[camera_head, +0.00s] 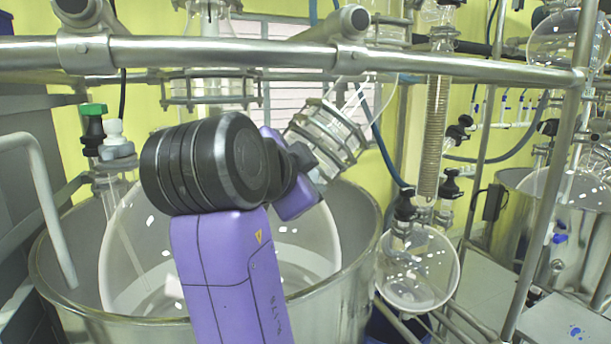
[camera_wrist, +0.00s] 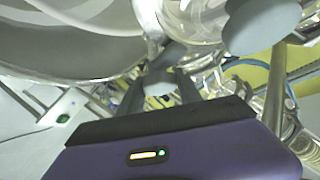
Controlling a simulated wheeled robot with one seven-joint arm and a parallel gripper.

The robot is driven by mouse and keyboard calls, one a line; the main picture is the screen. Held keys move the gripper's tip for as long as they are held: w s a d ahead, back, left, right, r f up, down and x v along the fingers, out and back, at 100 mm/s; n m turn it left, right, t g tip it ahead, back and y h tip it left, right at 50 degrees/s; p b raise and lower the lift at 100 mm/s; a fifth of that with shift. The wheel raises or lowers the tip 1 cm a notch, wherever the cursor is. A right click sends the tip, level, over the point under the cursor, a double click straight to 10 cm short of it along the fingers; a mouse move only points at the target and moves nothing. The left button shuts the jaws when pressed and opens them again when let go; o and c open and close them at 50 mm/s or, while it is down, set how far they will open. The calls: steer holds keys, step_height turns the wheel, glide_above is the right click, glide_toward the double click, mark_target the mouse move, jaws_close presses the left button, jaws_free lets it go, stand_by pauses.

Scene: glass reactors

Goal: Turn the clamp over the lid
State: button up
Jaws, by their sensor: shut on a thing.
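The glass reactor's tilted side neck carries a round flanged lid (camera_head: 328,135) with metal rings, in the middle of the head view. My gripper (camera_wrist: 160,82) is in the wrist view with its two dark fingers on either side of a small grey piece, the clamp (camera_wrist: 158,76), and shut on it. In the head view my purple wrist (camera_head: 295,198) reaches up to the lower left of the lid; my arm hides the fingertips and most of the clamp there. Pale glass of the neck (camera_wrist: 195,22) lies just beyond the fingers in the wrist view.
A large steel vessel (camera_head: 350,262) surrounds the glass reactor below my arm. A horizontal metal bar (camera_head: 200,52) crosses above. A round glass flask (camera_head: 418,268) hangs to the right. A grey rounded part (camera_wrist: 262,24) stands close at the wrist view's upper right.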

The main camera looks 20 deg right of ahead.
stand_by(0.3)
steer(key=o, duration=1.4)
steer(key=shift+c, duration=0.2)
steer(key=b+v, duration=0.2)
steer(key=v, duration=0.5)
steer(key=shift+s+a, duration=0.2)
steer(key=shift+s, duration=0.1)
steer(key=shift+r, duration=0.1)
